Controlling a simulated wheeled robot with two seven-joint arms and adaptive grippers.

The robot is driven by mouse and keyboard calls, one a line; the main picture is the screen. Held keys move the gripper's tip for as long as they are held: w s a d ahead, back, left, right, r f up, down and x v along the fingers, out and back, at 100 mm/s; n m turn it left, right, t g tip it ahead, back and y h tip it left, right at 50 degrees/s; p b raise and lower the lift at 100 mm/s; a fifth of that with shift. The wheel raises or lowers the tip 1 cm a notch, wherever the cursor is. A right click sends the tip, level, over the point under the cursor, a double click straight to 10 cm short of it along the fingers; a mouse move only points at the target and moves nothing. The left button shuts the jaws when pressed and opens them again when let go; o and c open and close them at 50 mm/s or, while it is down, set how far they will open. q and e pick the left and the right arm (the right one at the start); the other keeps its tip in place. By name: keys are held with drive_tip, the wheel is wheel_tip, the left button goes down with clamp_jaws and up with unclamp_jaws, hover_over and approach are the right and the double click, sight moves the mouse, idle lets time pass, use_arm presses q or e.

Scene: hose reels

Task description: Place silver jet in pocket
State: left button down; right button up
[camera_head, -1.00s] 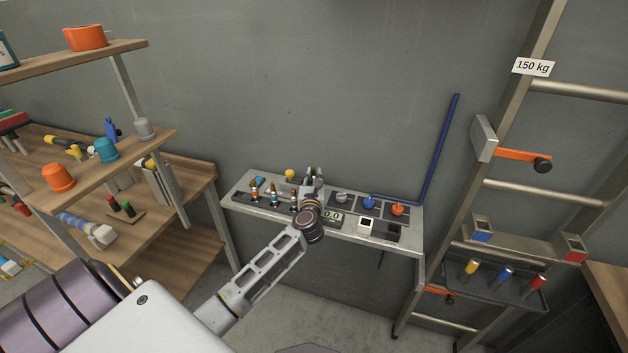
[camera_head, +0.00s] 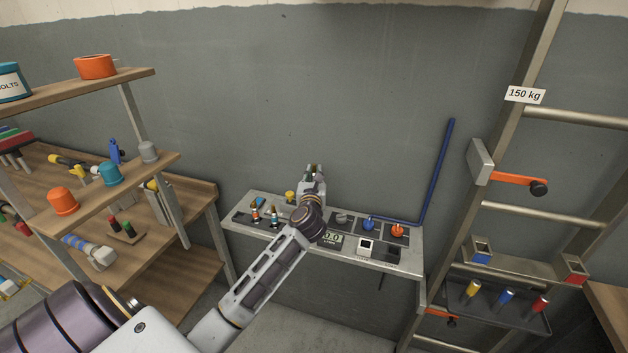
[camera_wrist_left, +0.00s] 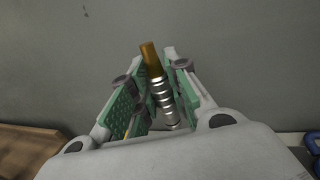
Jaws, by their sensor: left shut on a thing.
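My left gripper (camera_head: 314,169) is raised above the back of the grey bench. In the left wrist view, its green-padded fingers (camera_wrist_left: 153,92) are shut on a silver ringed jet (camera_wrist_left: 161,92) with a brass-coloured tip (camera_wrist_left: 151,60). The jet is slightly tilted in the picture. In the head view the fingers largely hide it. On the bench, dark pads carry a silver-grey piece (camera_head: 342,218), a blue piece (camera_head: 369,223) and an orange piece (camera_head: 398,230). I cannot tell which recess is the pocket. My right gripper is out of view.
Two other jets (camera_head: 255,211) (camera_head: 275,216) stand at the bench's left, near a yellow knob (camera_head: 290,196). A digital readout (camera_head: 331,239) and a white-framed box (camera_head: 366,247) are at the front. A blue pipe (camera_head: 437,172) rises behind. Shelves (camera_head: 110,190) stand left, a ladder rack (camera_head: 490,200) right.

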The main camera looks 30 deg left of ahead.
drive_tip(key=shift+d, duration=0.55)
use_arm(q)
drive_tip(key=shift+r, duration=0.1)
